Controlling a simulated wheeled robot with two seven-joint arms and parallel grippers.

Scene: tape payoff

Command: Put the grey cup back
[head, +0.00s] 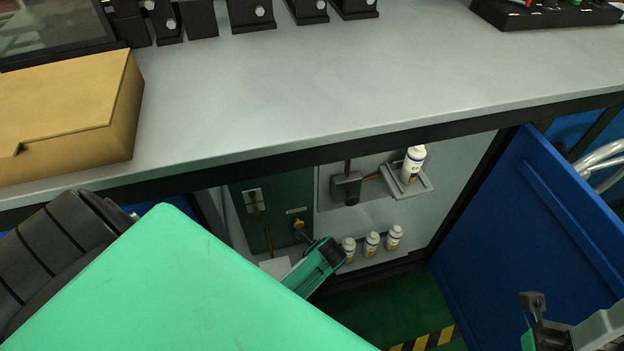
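I cannot make out a grey cup in the head view; my large green arm link covers the lower left of the picture. My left gripper (325,256) reaches into the open cabinet under the bench, just left of the lower row of white bottles (372,243). Its fingers are too small and dark to tell whether they are open or shut. My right gripper (537,308) is partly in view at the lower right, in front of the blue door; its fingers do not show clearly.
Another white bottle (413,164) stands on a small upper shelf beside a dark bracket (347,188). The blue cabinet door (530,225) stands open at right. The grey benchtop (300,90) carries a cardboard box (65,110) at left; its middle is clear.

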